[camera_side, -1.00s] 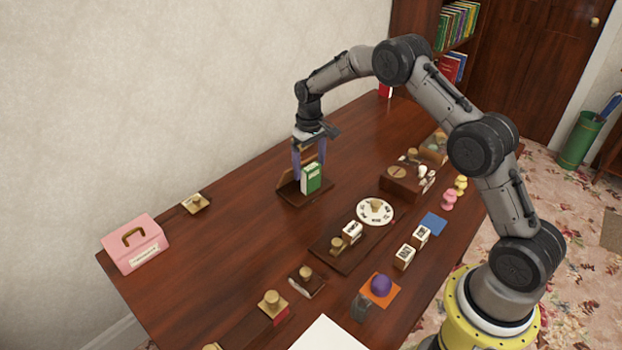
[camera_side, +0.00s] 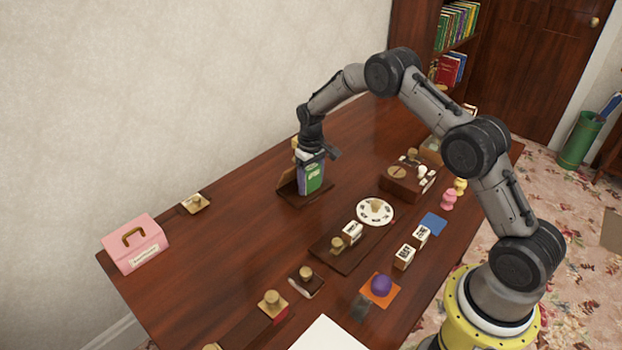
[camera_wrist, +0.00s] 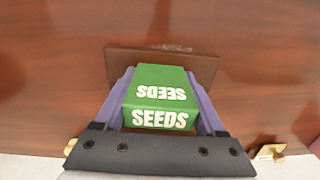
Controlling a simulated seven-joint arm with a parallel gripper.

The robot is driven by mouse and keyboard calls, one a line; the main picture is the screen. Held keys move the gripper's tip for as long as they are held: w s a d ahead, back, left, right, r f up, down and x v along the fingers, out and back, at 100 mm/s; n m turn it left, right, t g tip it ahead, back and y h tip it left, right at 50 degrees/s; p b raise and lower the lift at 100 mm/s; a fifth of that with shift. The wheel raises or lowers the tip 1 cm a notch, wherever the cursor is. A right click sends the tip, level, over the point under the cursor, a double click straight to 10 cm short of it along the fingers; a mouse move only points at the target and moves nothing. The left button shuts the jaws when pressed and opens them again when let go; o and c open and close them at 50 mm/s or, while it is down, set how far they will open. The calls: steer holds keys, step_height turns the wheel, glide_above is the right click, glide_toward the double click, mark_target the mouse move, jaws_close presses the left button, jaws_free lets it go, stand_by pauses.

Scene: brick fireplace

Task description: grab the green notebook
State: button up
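The green notebook (camera_side: 312,178) stands upright on a small dark wooden stand (camera_side: 318,194) toward the far side of the table. In the wrist view the green notebook (camera_wrist: 160,85) shows white "SEEDS" lettering on two faces. My gripper (camera_side: 309,177) is lowered over it from above. In the wrist view, the purple fingers of my gripper (camera_wrist: 162,98) lie along its left and right sides, very near or touching. I cannot tell whether they press on it. The lower part of the notebook's back is hidden.
A pink box (camera_side: 134,243) stands at the left table end. A white round dial (camera_side: 375,211), a brown box with fittings (camera_side: 407,177) and a dark board with a white block (camera_side: 352,232) lie nearer my base. The table left of the stand is mostly clear.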

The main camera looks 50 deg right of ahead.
steer(key=c, duration=0.7)
steer(key=shift+c, duration=0.6)
steer(key=shift+r, duration=0.15)
